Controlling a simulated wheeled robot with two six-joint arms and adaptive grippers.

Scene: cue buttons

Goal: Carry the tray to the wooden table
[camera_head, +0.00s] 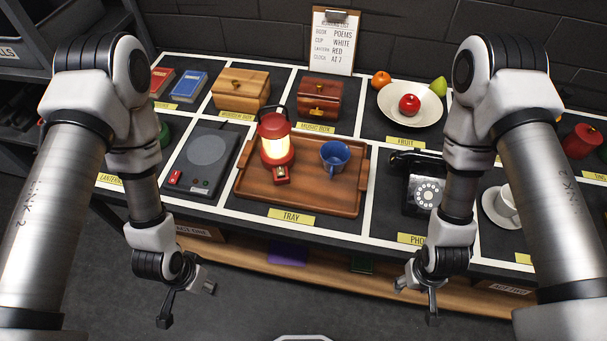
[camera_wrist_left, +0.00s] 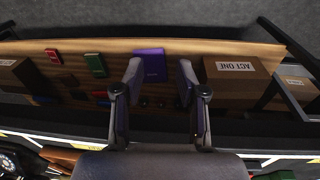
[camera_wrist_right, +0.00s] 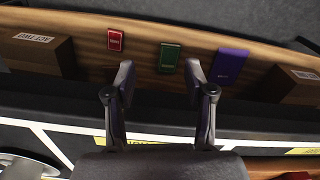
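The wooden tray (camera_head: 318,195) lies flat in its labelled cell on the black table in the head view. A lit red lantern (camera_head: 275,143) and a blue mug (camera_head: 335,157) stand on it. My left gripper (camera_head: 187,306) is open and empty, in front of the table's near edge and left of the tray. My right gripper (camera_head: 416,302) is open and empty, in front of the near edge and right of the tray. Neither touches the tray. No separate wooden table is clearly in view.
The black prop table (camera_head: 390,240) is gridded with white tape. Boxes and a fruit bowl (camera_head: 407,107) stand behind. A wooden lower shelf (camera_wrist_left: 215,50) holds books and cartons.

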